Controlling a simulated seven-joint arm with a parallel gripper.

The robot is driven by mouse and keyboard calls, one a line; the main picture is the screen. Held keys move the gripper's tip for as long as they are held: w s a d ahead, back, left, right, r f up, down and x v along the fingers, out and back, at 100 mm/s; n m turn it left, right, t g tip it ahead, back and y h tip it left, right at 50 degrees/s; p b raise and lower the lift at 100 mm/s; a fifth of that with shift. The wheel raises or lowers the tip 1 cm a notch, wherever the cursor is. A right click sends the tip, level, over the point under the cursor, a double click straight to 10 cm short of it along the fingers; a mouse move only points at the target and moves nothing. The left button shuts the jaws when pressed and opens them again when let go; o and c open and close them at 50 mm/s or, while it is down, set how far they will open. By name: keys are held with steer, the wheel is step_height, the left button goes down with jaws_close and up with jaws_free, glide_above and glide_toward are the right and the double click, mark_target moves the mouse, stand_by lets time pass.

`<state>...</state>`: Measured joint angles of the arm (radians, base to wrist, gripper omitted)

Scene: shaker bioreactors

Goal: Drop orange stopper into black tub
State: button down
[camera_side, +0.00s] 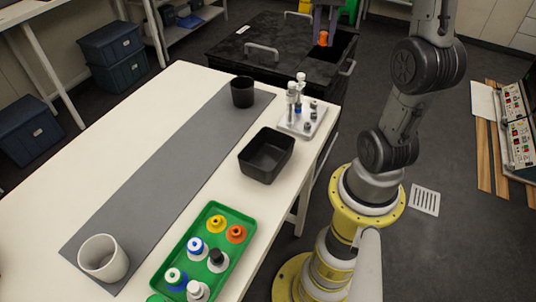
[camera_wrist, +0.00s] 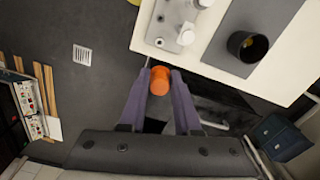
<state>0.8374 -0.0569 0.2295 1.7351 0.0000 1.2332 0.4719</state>
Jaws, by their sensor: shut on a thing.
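My gripper (camera_side: 324,32) is at the top of the side view, well away from the tub. It is shut on an orange stopper (camera_side: 322,39). In the wrist view the orange stopper (camera_wrist: 159,81) sits between the two purple fingers, near their tips. The black tub (camera_side: 246,168) is an open rectangular container on the white table, in front of the rack. Its visible inside looks empty. The tub is not visible in the wrist view.
A green tray (camera_side: 221,207) holds several coloured stoppers, including another orange one (camera_side: 236,233). A metal rack (camera_side: 312,124) with vials and a black cup (camera_side: 243,92) stand behind the tub. A white cup (camera_side: 103,259) stands on the grey mat (camera_side: 165,158).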

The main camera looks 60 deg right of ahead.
steer(key=w+a+r, duration=0.1)
steer(key=w+a, duration=0.3)
steer(key=a, duration=0.9)
glide_above(270, 158)
steer(key=shift+f, duration=8.45)
steer(key=c, duration=0.5)
jaws_free()
steer(key=shift+c, duration=0.2)
steer(key=shift+r, duration=0.1)
step_height(270, 158, up, 14)
